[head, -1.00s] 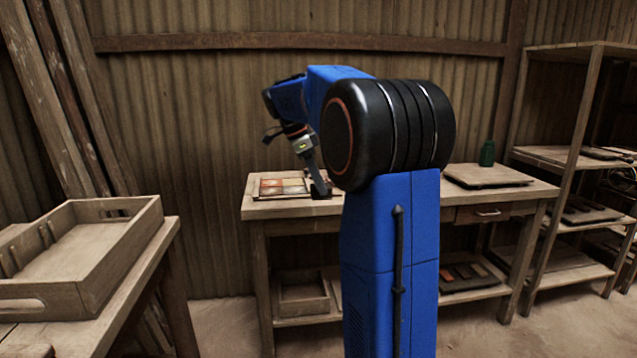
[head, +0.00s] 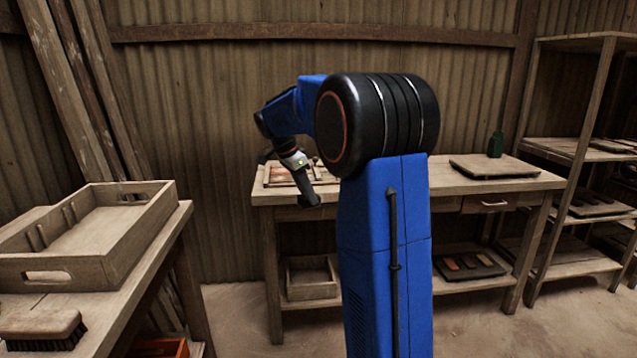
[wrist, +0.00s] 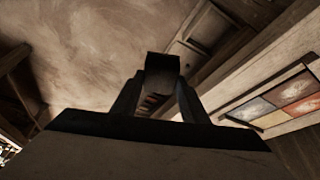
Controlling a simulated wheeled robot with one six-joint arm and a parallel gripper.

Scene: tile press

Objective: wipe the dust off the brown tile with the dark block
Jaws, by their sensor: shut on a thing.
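My gripper (head: 306,190) is shut on the dark block (head: 309,201), which hangs in front of the workbench's front edge in the head view. In the wrist view the block (wrist: 162,67) sits between the two fingers, with floor behind it. A wooden tray (head: 270,179) with several coloured tiles lies on the bench's left end, partly hidden by my arm. In the wrist view the tiles are at the right, apart from the block. A reddish-brown tile (wrist: 304,105) there seems to bear a pale smear; I cannot tell surely which tile is the brown one.
The workbench (head: 460,186) carries a board (head: 495,167) and a green bottle (head: 496,144) at its right. An open wooden crate (head: 135,232) and a brush (head: 42,327) are on the near left table. Shelves (head: 575,148) stand at the right. Bare floor shows between the tables.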

